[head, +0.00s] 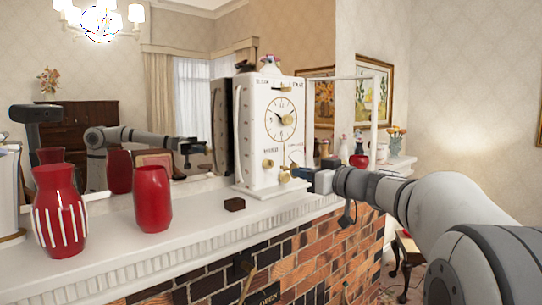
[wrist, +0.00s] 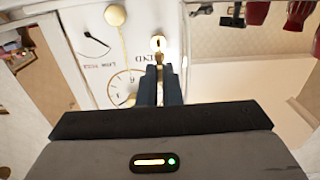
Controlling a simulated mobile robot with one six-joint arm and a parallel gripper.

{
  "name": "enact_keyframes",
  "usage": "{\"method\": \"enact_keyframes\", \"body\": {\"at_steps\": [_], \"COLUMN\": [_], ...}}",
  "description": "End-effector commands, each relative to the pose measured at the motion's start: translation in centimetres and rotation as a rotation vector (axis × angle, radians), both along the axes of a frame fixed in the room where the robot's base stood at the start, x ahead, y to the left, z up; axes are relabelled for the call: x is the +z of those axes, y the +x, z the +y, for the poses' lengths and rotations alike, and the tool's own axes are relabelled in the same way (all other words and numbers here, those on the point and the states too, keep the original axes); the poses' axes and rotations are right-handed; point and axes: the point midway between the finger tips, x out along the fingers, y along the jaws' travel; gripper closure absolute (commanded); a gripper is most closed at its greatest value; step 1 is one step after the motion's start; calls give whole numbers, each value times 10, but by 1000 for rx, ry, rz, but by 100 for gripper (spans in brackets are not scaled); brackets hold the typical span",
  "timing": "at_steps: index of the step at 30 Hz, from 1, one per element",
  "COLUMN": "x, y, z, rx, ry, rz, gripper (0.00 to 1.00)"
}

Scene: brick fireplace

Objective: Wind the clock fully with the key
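The white clock (head: 262,140) stands upright on the mantel, with a round gold-ringed face, smaller dials and brass fittings on its front. In the wrist view its front (wrist: 75,35) appears turned over, with a brass keyhole plate (wrist: 158,43) and its dark hole showing. My gripper (head: 303,174) is at the clock's lower right front. Its two dark fingers (wrist: 159,72) are close together, with a small brass piece, apparently the key (wrist: 159,58), between their tips. The key's end is close to the keyhole plate; I cannot tell whether it touches. Most of the key is hidden by the fingers.
A small dark block (head: 234,204) lies on the white mantel (head: 190,225) left of the clock. A red vase (head: 152,200) and a striped red vase (head: 60,212) stand further left. A mirror is behind. The brick front drops away below.

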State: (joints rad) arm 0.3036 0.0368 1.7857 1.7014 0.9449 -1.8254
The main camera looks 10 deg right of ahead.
Motion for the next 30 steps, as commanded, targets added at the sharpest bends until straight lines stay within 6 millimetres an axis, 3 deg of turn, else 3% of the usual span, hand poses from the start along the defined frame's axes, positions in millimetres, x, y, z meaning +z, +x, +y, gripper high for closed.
{"method": "enact_keyframes", "body": {"at_steps": [11,30], "x": [0,-1], "y": [1,22], "z": [1,15], "rx": [1,12], "ry": [0,5], "rz": [0,-4], "gripper": [100,100]}}
